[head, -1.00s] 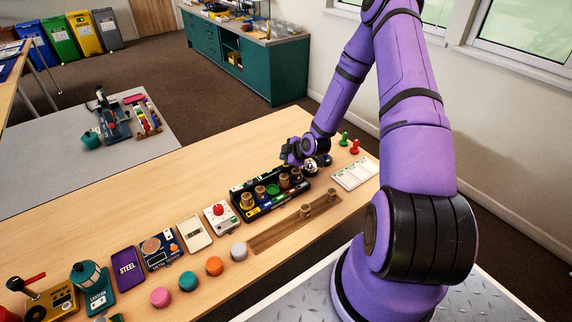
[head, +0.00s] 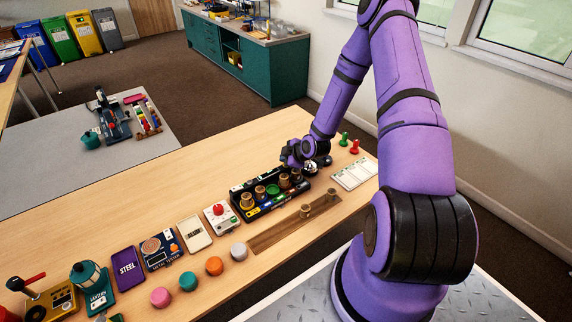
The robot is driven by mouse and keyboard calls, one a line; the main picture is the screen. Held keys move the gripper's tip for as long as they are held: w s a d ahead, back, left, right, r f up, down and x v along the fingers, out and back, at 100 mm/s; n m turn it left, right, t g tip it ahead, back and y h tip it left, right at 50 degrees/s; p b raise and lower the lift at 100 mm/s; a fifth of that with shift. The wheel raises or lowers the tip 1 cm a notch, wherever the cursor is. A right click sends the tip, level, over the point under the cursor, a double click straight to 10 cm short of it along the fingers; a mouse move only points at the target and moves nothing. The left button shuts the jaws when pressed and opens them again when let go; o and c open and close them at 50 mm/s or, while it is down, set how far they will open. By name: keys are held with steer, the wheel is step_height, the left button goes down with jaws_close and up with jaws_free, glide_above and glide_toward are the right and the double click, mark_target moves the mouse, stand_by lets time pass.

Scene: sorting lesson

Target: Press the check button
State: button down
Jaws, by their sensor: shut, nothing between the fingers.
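A white box with a red domed button (head: 218,209) stands on the wooden table, left of a dark rack. No label reading "check" is legible, so I cannot tell for sure that this is the check button. A small dark and silver round thing (head: 311,168) sits at the rack's far right end, close to my gripper. My gripper (head: 294,158) is small and dark here, low by the right end of the rack. It is shut and empty. Its fingertips are hard to make out, and I cannot tell whether they touch anything.
The dark rack (head: 272,192) holds several cylinders. A brown strip (head: 275,232) with two small pegs lies in front. A white card (head: 354,173) and green and red pieces (head: 349,142) are to the right. Coloured discs (head: 188,281) and a metal tester (head: 161,249) are to the left.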

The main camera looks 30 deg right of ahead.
steer(key=shift+f, duration=0.45)
stand_by(0.7)
steer(key=shift+r, duration=0.9)
steer(key=shift+r, duration=2.5)
